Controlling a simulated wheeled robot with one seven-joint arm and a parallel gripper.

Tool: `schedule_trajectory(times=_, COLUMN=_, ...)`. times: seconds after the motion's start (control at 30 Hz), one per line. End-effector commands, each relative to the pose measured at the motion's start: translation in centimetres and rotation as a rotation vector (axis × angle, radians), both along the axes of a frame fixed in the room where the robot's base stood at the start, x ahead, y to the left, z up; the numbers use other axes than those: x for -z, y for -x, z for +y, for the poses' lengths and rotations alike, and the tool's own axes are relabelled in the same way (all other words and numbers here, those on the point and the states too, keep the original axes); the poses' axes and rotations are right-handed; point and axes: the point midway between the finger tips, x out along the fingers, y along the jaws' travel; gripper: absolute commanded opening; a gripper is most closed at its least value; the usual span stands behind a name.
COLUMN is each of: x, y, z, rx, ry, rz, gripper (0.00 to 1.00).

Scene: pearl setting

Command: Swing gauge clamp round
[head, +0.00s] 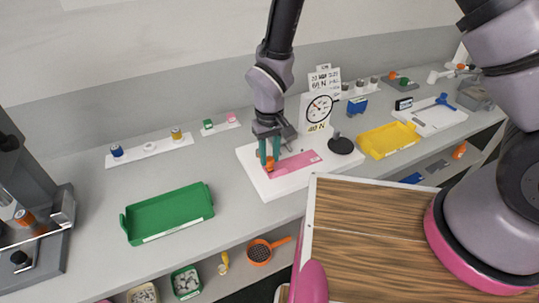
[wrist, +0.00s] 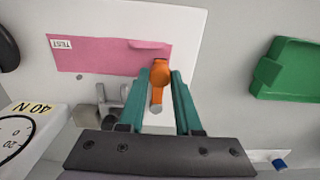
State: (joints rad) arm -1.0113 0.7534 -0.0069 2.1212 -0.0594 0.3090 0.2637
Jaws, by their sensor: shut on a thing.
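The gauge clamp shows an orange part (wrist: 158,76) with a grey round end, in the wrist view. It sits beside the pink strip (wrist: 108,58) marked TEST, near its end; the strip lies on a white board (head: 244,158). My gripper (head: 270,163) has teal fingers and points down over the board. In the wrist view my gripper (wrist: 159,80) is shut on the orange part, between the fingertips. A grey metal bracket (wrist: 108,103) stands next to the fingers. The gauge (head: 319,107) with its round dial and "40 N" label stands behind the board.
A green tray (head: 167,214) lies left of the board, and a yellow tray (head: 389,140) lies to the right. A black round disc (head: 341,146) sits at the board's right end. A wooden-topped surface (head: 370,240) is in front. The grey counter between green tray and board is clear.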

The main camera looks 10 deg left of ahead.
Motion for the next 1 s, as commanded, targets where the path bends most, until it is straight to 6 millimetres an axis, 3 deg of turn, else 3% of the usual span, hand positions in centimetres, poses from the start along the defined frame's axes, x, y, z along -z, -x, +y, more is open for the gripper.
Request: schedule_trajectory(times=1.0, x=-0.07, y=0.11, z=0.28, rx=0.045, ry=-0.001, rz=-0.002, gripper=0.00)
